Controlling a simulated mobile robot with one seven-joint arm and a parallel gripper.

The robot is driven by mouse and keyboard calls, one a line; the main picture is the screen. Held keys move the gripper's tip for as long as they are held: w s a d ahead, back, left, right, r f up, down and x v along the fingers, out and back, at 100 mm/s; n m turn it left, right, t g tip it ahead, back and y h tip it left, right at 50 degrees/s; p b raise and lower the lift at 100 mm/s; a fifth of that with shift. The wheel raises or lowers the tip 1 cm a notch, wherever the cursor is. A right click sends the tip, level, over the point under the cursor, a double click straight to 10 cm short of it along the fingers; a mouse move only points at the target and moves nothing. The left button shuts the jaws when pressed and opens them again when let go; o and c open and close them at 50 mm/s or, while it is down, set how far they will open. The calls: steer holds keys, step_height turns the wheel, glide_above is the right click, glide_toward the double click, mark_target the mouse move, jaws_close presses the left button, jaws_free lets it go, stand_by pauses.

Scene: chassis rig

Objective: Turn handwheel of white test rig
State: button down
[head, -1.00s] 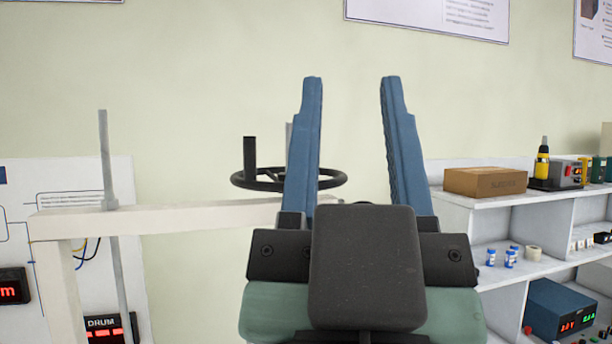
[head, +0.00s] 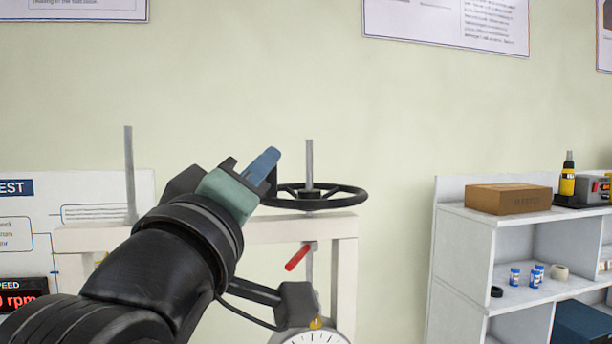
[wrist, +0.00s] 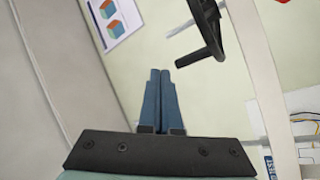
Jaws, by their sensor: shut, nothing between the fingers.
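The white test rig (head: 344,255) stands ahead, with a white crossbeam on posts. Its black handwheel (head: 340,201) lies level on a grey upright rod above the beam. My gripper (head: 267,160) is shut and empty, beside the left rim of the wheel, and partly covers that side. The wheel's upright handle is mostly hidden behind the fingers in the head view. In the wrist view the closed blue fingers of my gripper (wrist: 160,75) point up the picture. The wheel (wrist: 208,28) shows to their upper right, apart from them in that view, with its dark handle (wrist: 188,60) sticking out towards the fingertips.
A red lever (head: 298,256) and a round dial gauge (head: 314,338) sit below the beam. A second grey rod (head: 130,175) rises at left, before a white panel (head: 90,215). A white shelf (head: 462,255) with a cardboard box (head: 508,198) stands right.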

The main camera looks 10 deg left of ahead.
steer(key=a+f+n+g+h, duration=0.15)
steer(key=a+n+g, duration=0.25)
steer(key=a+n, duration=0.45)
steer(key=w+d+m+p, duration=0.1)
steer(key=w+d+p, duration=0.3)
steer(key=w+p, duration=0.2)
steer(key=shift+w, duration=0.9)
steer(key=shift+m+y, duration=0.25)
steer(key=shift+s+d+n+y+p, duration=0.35)
steer(key=shift+d+n+y, duration=0.35)
steer(key=shift+y, duration=0.4)
